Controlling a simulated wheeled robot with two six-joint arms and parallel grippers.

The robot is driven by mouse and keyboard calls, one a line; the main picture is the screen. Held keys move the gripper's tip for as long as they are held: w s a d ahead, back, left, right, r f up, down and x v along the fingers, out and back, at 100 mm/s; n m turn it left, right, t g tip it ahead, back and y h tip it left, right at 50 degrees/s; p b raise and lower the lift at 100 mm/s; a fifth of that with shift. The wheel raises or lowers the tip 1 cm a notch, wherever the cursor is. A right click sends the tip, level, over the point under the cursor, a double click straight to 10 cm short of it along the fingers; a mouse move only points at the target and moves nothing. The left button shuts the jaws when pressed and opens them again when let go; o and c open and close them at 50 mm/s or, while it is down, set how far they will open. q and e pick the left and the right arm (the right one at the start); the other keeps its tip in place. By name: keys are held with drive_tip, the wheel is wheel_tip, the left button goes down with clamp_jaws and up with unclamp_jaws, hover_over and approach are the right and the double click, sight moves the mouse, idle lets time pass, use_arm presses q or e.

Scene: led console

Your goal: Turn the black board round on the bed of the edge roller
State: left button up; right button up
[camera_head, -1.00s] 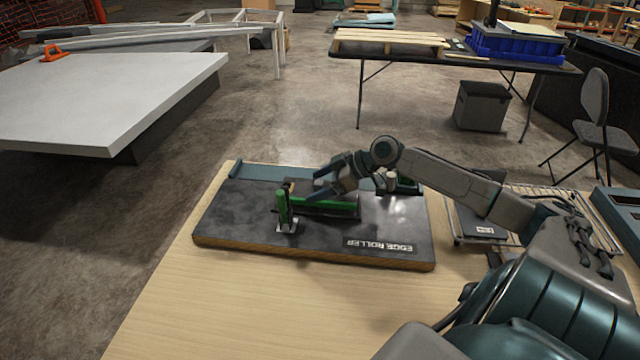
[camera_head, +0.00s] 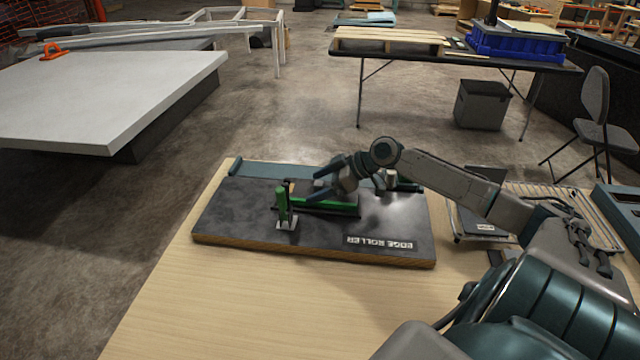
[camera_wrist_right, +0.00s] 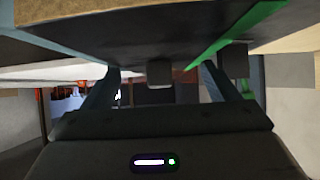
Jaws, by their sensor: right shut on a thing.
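The edge roller (camera_head: 235,220) is a wide black bed with a wooden edge and a lettered label near its front right corner. A green upright post (camera_head: 283,203) on a small metal foot stands on it, and a green bar (camera_head: 315,206) runs right from it. My right gripper (camera_head: 318,188) reaches in from the right, low over the bed just behind this bar. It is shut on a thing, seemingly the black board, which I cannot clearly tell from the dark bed. In the right wrist view the fingers (camera_wrist_right: 160,88) lie close to the bed's dark surface. My left gripper is not in view.
The edge roller lies on a pale wooden table (camera_head: 200,305), clear in front of it. A wire rack (camera_head: 545,205) with a dark item stands to the right. A white-topped table (camera_head: 90,100) is at the left, a folding table with a pallet (camera_head: 390,38) behind.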

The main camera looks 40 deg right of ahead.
drive_tip(key=shift+f, duration=0.5)
idle(0.3)
drive_tip(key=o, duration=1)
drive_tip(key=shift+o, duration=0.2)
drive_tip(key=shift+s, duration=0.1)
drive_tip(key=shift+v, duration=1.35)
drive_tip(key=p+v, duration=0.7)
drive_tip(key=p, duration=0.4)
drive_tip(key=shift+r, duration=0.3)
drive_tip(key=shift+s+d+r+p, duration=0.1)
drive_tip(key=shift+s+d+p, duration=0.1)
drive_tip(key=shift+p, duration=0.25)
drive_tip(key=shift+s, duration=0.1)
